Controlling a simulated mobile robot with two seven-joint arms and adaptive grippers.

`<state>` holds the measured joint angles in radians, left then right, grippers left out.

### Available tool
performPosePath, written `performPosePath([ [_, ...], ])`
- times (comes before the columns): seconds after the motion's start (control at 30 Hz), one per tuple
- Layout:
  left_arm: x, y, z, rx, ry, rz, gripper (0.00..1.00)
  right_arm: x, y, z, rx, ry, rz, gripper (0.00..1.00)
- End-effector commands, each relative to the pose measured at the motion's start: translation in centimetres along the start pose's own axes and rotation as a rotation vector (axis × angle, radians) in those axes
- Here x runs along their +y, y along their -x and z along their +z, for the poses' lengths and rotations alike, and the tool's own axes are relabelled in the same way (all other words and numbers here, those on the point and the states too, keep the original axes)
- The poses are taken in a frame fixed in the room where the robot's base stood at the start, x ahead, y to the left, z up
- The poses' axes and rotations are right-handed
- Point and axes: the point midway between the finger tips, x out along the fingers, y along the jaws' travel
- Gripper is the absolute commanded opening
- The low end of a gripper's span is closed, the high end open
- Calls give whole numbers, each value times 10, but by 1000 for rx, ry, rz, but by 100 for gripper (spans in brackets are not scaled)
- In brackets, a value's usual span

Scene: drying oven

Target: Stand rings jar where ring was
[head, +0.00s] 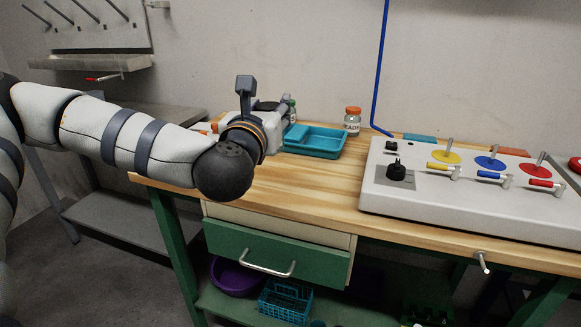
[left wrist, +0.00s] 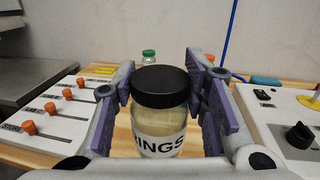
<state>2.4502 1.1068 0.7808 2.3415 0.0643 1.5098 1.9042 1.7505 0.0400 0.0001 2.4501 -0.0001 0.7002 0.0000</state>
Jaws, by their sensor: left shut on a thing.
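The rings jar (left wrist: 158,120) is a clear jar with a black lid and a white label reading "INGS" in the visible part. It stands upright between the purple finger pads of my left gripper (left wrist: 160,88) in the left wrist view, and the gripper is shut on it. In the head view my left gripper (head: 272,116) is at the back left of the wooden bench, and its own body mostly hides the jar. I cannot tell whether the jar touches the bench. No loose ring is recognizable. My right gripper is not in view.
A teal tray (head: 313,142) lies beside my left gripper. An orange-lidded jar (head: 353,121) stands behind it, and a green-capped jar (left wrist: 149,56) is farther back. A white control panel (head: 470,200) fills the right; a slider panel (left wrist: 45,118) is at left. Bare bench lies in front.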

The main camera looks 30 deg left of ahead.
Motion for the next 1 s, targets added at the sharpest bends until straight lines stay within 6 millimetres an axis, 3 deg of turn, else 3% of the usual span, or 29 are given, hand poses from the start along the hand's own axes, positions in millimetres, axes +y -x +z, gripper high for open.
performPosePath([
  [0.03,-3,-19,-22,19,-12,4,10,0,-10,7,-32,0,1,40],
  [0.2,-13,-70,-51,20,-12,3,10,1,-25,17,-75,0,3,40],
  [0.33,-16,-91,-78,18,-10,2,10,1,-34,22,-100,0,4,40],
  [0.57,-19,-109,-96,12,-7,2,10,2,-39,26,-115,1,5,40],
  [0.73,-19,-110,-126,12,-7,0,10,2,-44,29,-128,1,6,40],
  [1.0,-19,-110,-126,8,-3,1,10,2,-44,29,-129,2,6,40],
])
